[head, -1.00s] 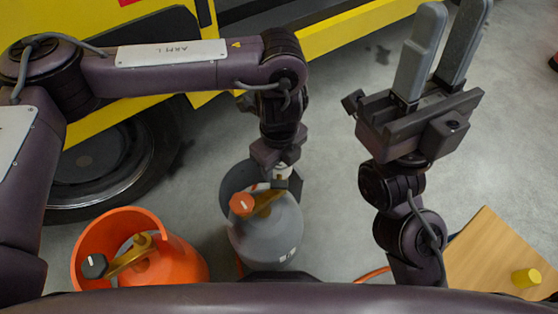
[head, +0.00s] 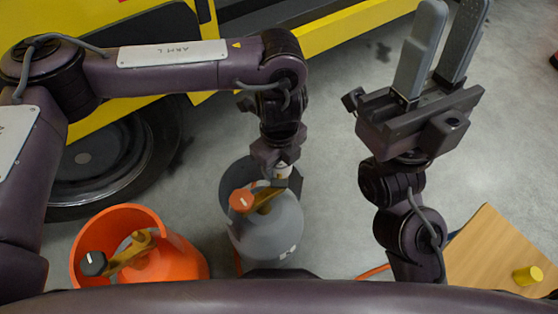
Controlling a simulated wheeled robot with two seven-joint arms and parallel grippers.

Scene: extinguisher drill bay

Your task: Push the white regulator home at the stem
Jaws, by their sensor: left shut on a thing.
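A grey gas cylinder (head: 262,236) stands upright on the floor at the lower middle, with a raised collar around its top. Its brass valve stem (head: 266,197) carries an orange-red knob (head: 241,200). My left gripper (head: 282,177) points down over the collar's right side and is shut on the white regulator (head: 283,171). Only a little white shows between the dark jaws, close by the stem's right end. The jaws hide whether the regulator is seated on the stem. My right gripper (head: 455,10) is raised at the upper right, its two grey fingers apart and empty.
An orange cylinder (head: 185,262) with a brass valve and black knob (head: 94,263) stands to the left. A wooden board (head: 490,255) bears a yellow cylinder-shaped piece (head: 527,275) at lower right. A yellow vehicle (head: 330,40) stands behind. Grey floor is clear between.

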